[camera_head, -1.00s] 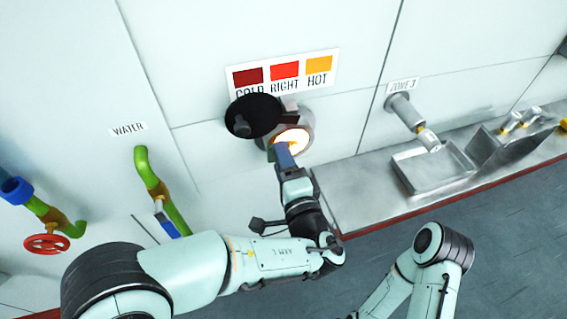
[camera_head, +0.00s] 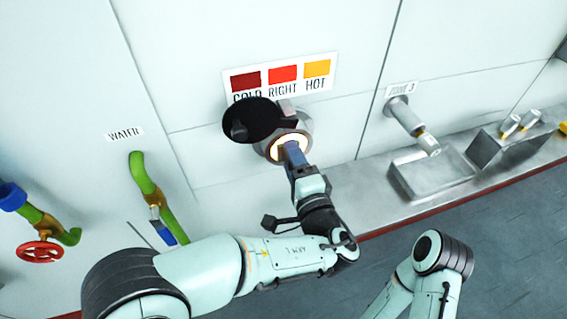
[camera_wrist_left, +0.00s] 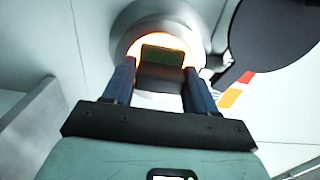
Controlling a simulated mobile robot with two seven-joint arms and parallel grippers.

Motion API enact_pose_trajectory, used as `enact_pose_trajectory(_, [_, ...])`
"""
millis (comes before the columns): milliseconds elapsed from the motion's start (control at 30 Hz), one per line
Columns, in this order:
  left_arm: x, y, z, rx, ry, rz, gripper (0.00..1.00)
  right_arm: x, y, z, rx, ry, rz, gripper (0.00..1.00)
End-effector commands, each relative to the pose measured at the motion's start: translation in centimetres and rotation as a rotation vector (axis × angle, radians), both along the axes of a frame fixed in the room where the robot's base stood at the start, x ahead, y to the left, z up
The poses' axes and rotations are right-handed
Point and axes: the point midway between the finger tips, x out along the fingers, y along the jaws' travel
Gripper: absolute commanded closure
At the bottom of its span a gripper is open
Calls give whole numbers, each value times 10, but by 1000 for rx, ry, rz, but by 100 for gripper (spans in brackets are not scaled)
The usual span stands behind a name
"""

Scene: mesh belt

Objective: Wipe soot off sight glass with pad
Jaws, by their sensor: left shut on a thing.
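The sight glass (camera_head: 276,147) is a round, glowing port in a grey metal collar on the white wall. Its black round cover (camera_head: 262,120) is swung aside to the upper left. My left gripper (camera_head: 292,152) is at the glass, and its fingers overlap the right part of the glow. In the left wrist view the gripper (camera_wrist_left: 160,85) is shut on a dark pad (camera_wrist_left: 161,77) with a greenish face. The pad hides the middle of the glass (camera_wrist_left: 134,48); I cannot tell whether it touches. Soot cannot be made out. My right gripper is out of view.
A colour chart (camera_head: 281,77) marked COLD, RIGHT, HOT is above the glass. A metal ledge (camera_head: 350,203) runs to the right, with a tray (camera_head: 436,172), a slanted holder (camera_head: 503,142) and a pipe nozzle (camera_head: 411,122). Green pipes (camera_head: 158,199) and a red valve wheel (camera_head: 39,252) are left.

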Motion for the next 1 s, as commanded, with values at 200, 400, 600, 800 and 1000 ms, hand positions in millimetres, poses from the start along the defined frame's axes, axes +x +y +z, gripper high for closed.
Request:
enact_pose_trajectory(200, [2,-7,0,0,0,0,68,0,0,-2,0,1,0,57])
enact_pose_trajectory(400, [8,-22,-1,-1,0,0,68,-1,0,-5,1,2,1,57])
enact_pose_trajectory(600, [14,-35,0,0,0,1,68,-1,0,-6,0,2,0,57])
enact_pose_trajectory(800, [14,-37,0,-1,-1,1,68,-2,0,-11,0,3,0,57])
enact_pose_trajectory(1000, [12,-31,0,-2,-2,2,68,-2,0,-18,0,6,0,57])
